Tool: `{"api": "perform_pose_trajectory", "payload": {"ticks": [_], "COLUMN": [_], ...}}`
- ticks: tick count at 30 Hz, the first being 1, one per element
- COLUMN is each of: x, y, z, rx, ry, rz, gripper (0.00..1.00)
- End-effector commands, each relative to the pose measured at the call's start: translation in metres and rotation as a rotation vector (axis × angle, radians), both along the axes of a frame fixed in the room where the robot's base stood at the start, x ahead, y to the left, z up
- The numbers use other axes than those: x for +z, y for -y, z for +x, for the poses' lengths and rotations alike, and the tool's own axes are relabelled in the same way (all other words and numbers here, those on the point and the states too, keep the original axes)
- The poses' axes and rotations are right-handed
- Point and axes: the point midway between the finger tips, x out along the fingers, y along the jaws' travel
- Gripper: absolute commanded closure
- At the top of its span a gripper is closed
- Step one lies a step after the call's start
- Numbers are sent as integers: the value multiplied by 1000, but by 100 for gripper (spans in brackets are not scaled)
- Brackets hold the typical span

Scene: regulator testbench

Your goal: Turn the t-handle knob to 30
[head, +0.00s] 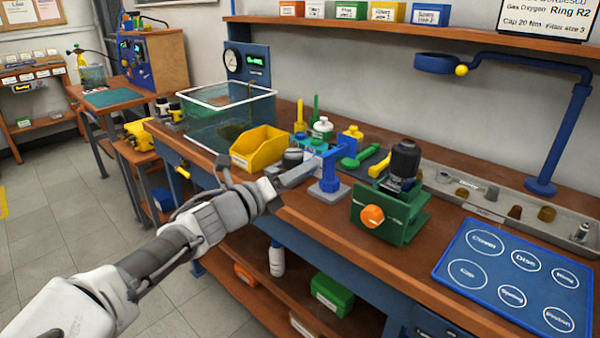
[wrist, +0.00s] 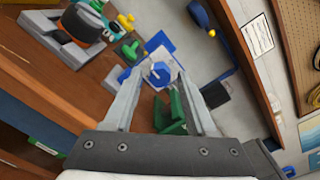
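A blue post (head: 329,178) with a slanted bar across its top stands on a grey base on the bench; it may be the t-handle knob, but I read no scale or number on it. My gripper (head: 312,166) is beside the upper part of this post in the head view. In the wrist view my gripper (wrist: 160,84) has its two fingers apart, with a blue rounded part (wrist: 159,73) on a pale plate showing in the gap. I cannot tell whether either finger touches it. The fingers partly hide the post's left side in the head view.
A green vise (head: 398,216) with an orange knob and a dark cylinder stands close on the right. A yellow bin (head: 259,146) is to the left. Green and yellow tools lie behind the post. A blue labelled tray (head: 470,292) is at the front right.

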Motion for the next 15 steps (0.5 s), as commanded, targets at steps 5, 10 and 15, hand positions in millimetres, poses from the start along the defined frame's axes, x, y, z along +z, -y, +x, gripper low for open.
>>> {"api": "perform_pose_trajectory", "payload": {"ticks": [5,10,15], "x": [0,0,0], "y": [0,0,0], "z": [0,0,0], "rx": [0,0,0], "ry": [0,0,1], "rz": [0,0,1], "gripper": [78,100,100]}}
